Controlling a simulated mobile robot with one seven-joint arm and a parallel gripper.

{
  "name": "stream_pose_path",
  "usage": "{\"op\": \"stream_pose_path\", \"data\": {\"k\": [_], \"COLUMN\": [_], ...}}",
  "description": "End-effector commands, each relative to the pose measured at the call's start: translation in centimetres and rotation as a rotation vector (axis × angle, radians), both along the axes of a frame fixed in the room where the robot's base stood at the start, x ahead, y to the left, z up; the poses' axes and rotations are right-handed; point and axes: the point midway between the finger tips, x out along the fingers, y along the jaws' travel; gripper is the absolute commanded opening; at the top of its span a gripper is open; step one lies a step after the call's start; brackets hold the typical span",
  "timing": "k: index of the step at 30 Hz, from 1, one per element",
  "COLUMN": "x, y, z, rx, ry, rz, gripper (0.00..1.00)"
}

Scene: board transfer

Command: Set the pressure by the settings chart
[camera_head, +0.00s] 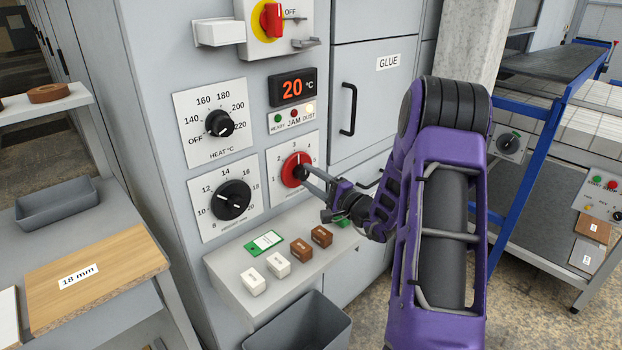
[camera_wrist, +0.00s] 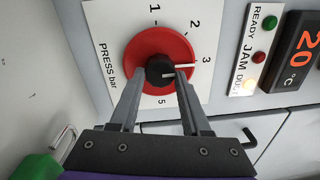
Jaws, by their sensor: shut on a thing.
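The pressure dial, marked PRESS bar, has a red knob (camera_wrist: 140,52) with a black centre on a white scale plate (camera_wrist: 108,14). In the wrist view my gripper (camera_wrist: 160,76) is shut on the black centre, one finger on each side. A white pointer line on the knob points close to the 3. In the head view the red knob (camera_head: 289,176) is partly hidden by my gripper (camera_head: 304,174), which reaches it from the right. I cannot make out a settings chart for certain; a green card with a white label (camera_head: 264,243) lies on the ledge, too small to read.
The heat dial (camera_head: 219,124) and another black dial (camera_head: 231,200) are left of the red knob. A display (camera_head: 292,87) reads 20 °C. Small white and brown blocks lie on the ledge (camera_head: 232,272). A board labelled 18 mm (camera_head: 105,262) lies at left.

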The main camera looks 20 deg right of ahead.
Motion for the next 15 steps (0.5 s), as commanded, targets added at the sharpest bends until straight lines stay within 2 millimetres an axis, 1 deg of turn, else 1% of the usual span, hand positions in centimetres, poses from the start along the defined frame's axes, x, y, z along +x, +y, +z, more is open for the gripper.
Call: {"op": "stream_pose_path", "data": {"k": [5,6,10,11,15], "x": [0.0,0.0,0.0,0.0,0.01], "y": [-0.1,-0.1,-0.08,-0.06,-0.04], "z": [-0.02,-0.02,-0.01,-0.01,-0.01], "rx": [0.001,0.001,0.001,0.001,0.001], "ry": [0.001,0.001,0.001,0.001,0.001], "rz": [-0.002,-0.002,-0.001,-0.001,-0.001], "gripper": [0.0,0.51,0.74,0.77,0.77]}}
